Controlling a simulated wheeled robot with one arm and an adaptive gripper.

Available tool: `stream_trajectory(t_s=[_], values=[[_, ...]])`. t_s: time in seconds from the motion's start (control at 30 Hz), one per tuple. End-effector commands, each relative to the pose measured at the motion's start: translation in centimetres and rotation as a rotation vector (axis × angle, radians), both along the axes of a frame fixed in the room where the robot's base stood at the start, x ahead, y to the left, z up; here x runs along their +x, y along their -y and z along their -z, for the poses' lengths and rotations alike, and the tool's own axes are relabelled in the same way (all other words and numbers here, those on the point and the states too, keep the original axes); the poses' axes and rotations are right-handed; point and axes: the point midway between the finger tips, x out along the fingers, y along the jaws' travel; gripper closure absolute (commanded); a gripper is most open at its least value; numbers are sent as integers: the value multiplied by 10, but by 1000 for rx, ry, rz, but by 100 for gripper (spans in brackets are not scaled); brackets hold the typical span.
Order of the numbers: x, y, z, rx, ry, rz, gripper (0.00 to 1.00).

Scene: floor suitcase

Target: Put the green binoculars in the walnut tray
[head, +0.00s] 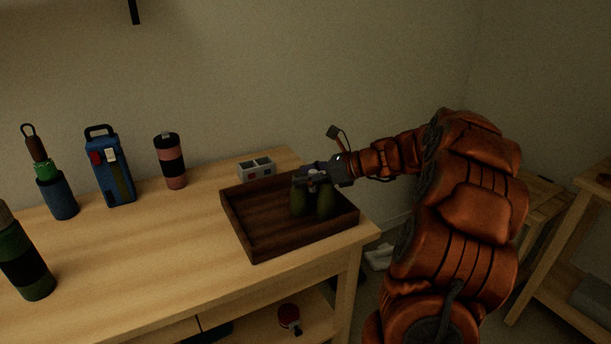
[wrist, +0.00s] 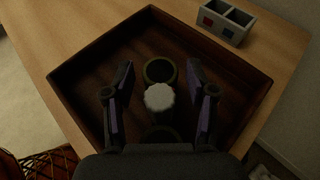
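The green binoculars (head: 324,203) stand upright inside the walnut tray (head: 247,246), in its right part. In the wrist view the binoculars (wrist: 160,69) show from above, with a pale round knob between the two barrels; the nearer barrel is partly hidden by my gripper. The dark walnut tray (wrist: 92,72) surrounds them. My gripper (head: 303,178) is just above and around the top of the binoculars. In the wrist view its two purple-padded fingers (wrist: 160,78) are spread, one on each side of the binoculars, with a visible gap on both sides.
A small grey two-compartment box (head: 256,169) stands just behind the tray. Left along the table are a pink-black bottle (head: 171,162), a blue lantern-like case (head: 112,170), a blue holder (head: 57,196) and a dark green bottle (head: 26,262). The tray's left part is empty.

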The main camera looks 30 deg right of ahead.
Motion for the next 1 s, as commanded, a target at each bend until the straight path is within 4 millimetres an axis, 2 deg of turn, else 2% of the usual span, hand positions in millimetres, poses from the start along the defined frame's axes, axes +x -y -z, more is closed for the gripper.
stream_trajectory(t_s=[0.47,1.0], values=[[-4,4,-5,1,0,1,37],[-70,60,-41,0,1,3,37]])
